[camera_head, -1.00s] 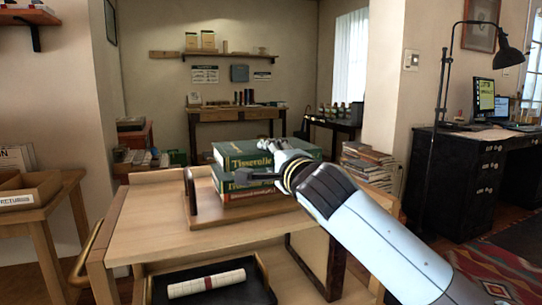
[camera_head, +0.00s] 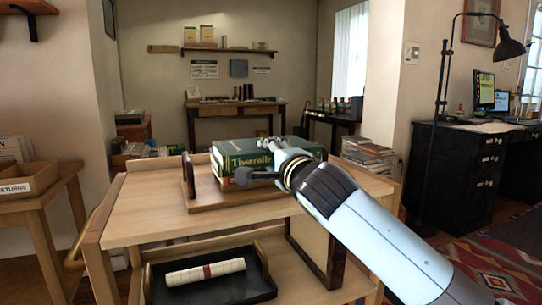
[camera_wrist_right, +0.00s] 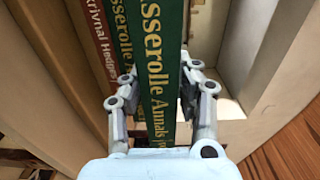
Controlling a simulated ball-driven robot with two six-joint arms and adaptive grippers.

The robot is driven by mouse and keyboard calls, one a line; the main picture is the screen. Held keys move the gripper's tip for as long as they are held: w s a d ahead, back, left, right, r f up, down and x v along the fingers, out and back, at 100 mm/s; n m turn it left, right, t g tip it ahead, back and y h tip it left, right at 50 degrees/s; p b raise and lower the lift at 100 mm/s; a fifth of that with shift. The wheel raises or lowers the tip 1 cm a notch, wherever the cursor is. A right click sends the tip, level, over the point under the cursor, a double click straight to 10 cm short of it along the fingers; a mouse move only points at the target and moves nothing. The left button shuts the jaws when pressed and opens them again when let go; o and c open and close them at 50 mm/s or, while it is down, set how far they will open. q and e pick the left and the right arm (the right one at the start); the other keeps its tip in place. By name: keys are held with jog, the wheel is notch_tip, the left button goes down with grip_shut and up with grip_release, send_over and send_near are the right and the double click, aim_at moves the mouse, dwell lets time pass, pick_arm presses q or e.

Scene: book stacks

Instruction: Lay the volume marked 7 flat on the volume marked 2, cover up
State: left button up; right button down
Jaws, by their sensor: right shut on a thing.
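My right gripper (camera_head: 262,174) is shut on a thick green book (camera_head: 240,153) lettered "Tisserolle" in gold. The book lies level on top of a short stack on a wooden stand (camera_head: 215,204). The right wrist view shows the held green spine (camera_wrist_right: 165,60) between the fingers. Beside it there are a second green spine (camera_wrist_right: 125,35) and a red spine (camera_wrist_right: 97,40), the lower books of the stack. The held book seems to touch the one below, but I cannot be sure. No volume numbers are readable. My left gripper is out of view.
The stand has a dark upright end (camera_head: 189,176) at its left and sits on a wooden trolley (camera_head: 150,222). A black tray (camera_head: 240,290) with a pale roll (camera_head: 205,272) is on the lower shelf. The trolley top left of the stand is clear.

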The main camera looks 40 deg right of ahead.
jog(key=shift+f, duration=0.1)
jog(key=c, duration=0.9)
grip_release()
jog(key=shift+f, duration=0.15)
jog(key=shift+s, duration=0.15)
jog(key=v, duration=0.6)
jog(key=shift+s+a, duration=0.15)
jog(key=shift+s, duration=0.25)
grip_shut()
